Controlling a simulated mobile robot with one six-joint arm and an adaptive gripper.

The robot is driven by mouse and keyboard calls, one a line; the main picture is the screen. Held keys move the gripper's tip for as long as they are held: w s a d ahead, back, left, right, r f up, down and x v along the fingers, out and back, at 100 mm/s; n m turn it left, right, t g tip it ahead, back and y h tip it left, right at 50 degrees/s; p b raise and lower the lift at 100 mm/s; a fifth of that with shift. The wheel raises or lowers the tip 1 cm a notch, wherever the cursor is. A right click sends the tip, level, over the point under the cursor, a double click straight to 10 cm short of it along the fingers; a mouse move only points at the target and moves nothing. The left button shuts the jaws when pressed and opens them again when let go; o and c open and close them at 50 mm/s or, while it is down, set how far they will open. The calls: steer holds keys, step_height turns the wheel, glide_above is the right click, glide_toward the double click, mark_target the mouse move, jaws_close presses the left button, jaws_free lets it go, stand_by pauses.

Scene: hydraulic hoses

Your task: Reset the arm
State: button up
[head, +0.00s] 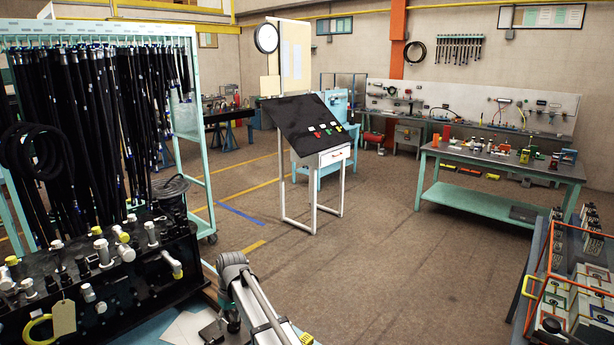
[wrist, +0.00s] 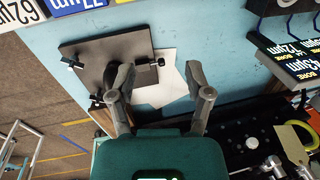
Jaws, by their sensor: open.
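My gripper (wrist: 165,85) shows in the wrist view with its two grey fingers spread apart and nothing between them. It is above a light blue bench top (wrist: 215,52). White paper (wrist: 168,62) lies partly under the plate, seen between the fingers. I cannot tell how high the fingers are above the bench. In the head view my grey arm (head: 255,300) rises at the bottom centre; my gripper cannot be made out there.
A black block with several metal fittings (head: 98,285) stands close to my arm's left. A rack of black hoses (head: 195,95) is behind it. A sloped control stand (head: 312,115), a green workbench (head: 480,200) and crates (head: 595,290) stand farther off. The middle floor is clear.

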steer(key=s+d+f+m+b, duration=0.3)
steer(key=s+d, duration=0.2)
steer(key=d, duration=0.8)
steer(key=s+d+f+m+t+h+b, duration=0.1)
steer(key=s+d+f+m+b, duration=0.2)
steer(key=d, duration=1)
steer(key=s+d+f+m+b, duration=0.3)
steer(key=s+d, duration=0.6)
steer(key=d, duration=0.5)
steer(key=shift+f+t, duration=0.25)
steer(key=shift+t, duration=0.05)
steer(key=shift+c, duration=0.6)
steer(key=shift+a, duration=0.15)
